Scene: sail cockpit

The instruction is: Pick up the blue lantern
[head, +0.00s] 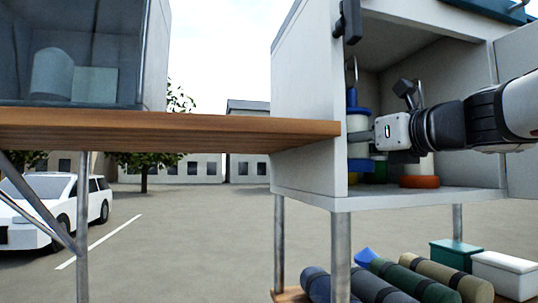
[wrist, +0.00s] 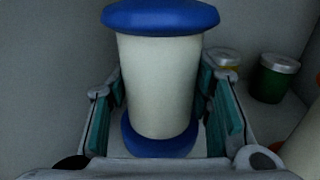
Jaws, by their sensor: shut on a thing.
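The blue lantern (head: 357,124) has a pale body with a blue top and a blue base. It stands upright at the left side of the open locker in the head view. In the wrist view the lantern (wrist: 158,85) fills the middle, between the two finger pads. My gripper (head: 372,136) reaches in from the right and is shut on the lantern's pale body. The fingers show on both sides of it in the wrist view (wrist: 162,110). Whether the base touches the locker floor is hard to tell.
An orange-based lantern (head: 420,181) stands in the locker right of the blue one, below my wrist. The locker's left wall (head: 308,110) is close. Rolled bundles (head: 425,288) lie on a shelf below.

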